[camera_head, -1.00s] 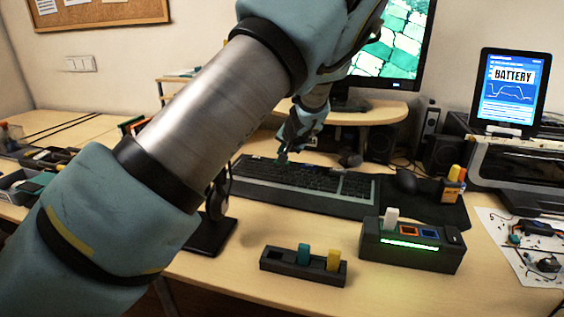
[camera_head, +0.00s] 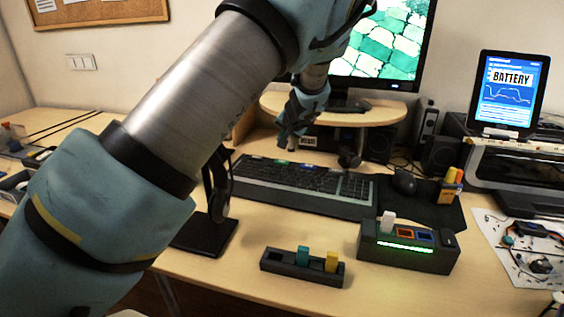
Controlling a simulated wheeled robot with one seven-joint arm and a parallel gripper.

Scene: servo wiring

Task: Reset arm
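My gripper (camera_head: 293,142) is small in the view, at the end of my arm, above the back edge of the keyboard and in front of the monitor stand. Its fingertips are too small and dark to tell whether they are open or shut. A black holder (camera_head: 302,268) on the desk front holds a teal block (camera_head: 303,256) and a yellow block (camera_head: 331,261); its left slot is empty. A black charger box (camera_head: 408,247) with a lit green strip stands to its right. A white block (camera_head: 387,221) sits upright in its left slot.
A keyboard (camera_head: 300,187) lies behind the holder, with a mouse (camera_head: 404,182) on a dark mat to its right. A headphone stand (camera_head: 205,234) is near my arm. A tablet (camera_head: 509,92) reading BATTERY stands at back right. The desk front is mostly clear.

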